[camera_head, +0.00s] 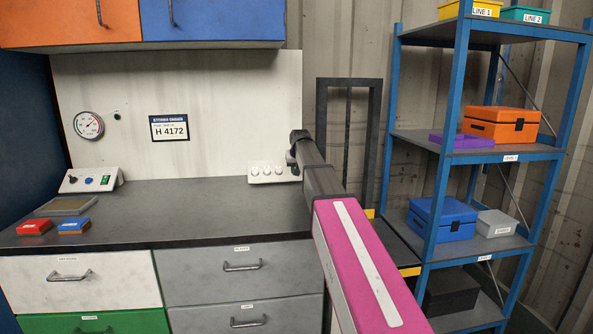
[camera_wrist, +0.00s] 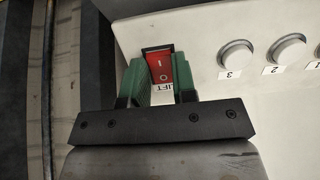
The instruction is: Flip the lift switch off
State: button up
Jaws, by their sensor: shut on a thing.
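The lift switch (camera_wrist: 160,66) is a red rocker with white I and O marks in a dark frame, beside a LIFT label (camera_wrist: 165,90). It sits on a pale control panel (camera_wrist: 205,75), which also shows at the back of the counter in the head view (camera_head: 262,180). My gripper (camera_wrist: 160,82) has its green fingers on either side of the switch and is shut on it. In the head view my arm hides the switch and the fingers. I cannot tell which way the rocker is tipped.
Round numbered buttons (camera_wrist: 236,57) lie right of the switch on the panel. Another control box (camera_head: 90,180) with a green switch stands at the counter's left. A blue-framed shelf (camera_head: 446,150) stands right of my arm.

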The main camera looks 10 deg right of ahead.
jog(key=o, duration=0.9)
jog(key=shift+r, duration=0.1)
jog(key=v, duration=1)
jog(key=shift+s+r, duration=0.2)
jog(key=shift+s, duration=0.05)
jog(key=shift+d, duration=0.1)
